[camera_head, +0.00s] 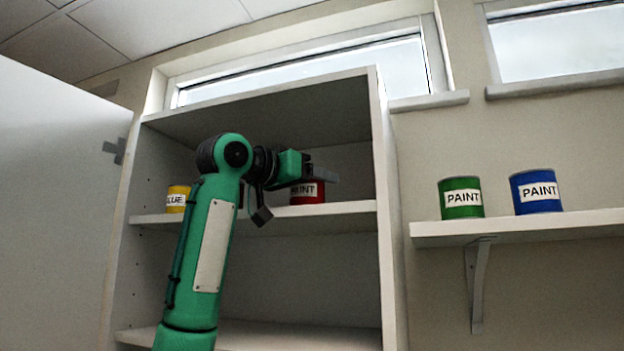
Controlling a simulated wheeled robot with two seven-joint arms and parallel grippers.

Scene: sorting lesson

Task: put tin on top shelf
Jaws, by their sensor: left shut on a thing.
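A red paint tin (308,196) with a white PAINT label is at the upper shelf (340,207) of the open cabinet. It looks upright, its base at or very close to the shelf board; I cannot tell whether they touch. My left gripper (318,174) reaches in from the left and is shut on the red tin. The gripper and wrist hide the tin's top and left side. My right gripper is not in view.
The lower shelf (300,335) looks bare where visible. A green tin (461,198) and a blue tin (536,191) stand on a wall shelf (580,222) at right.

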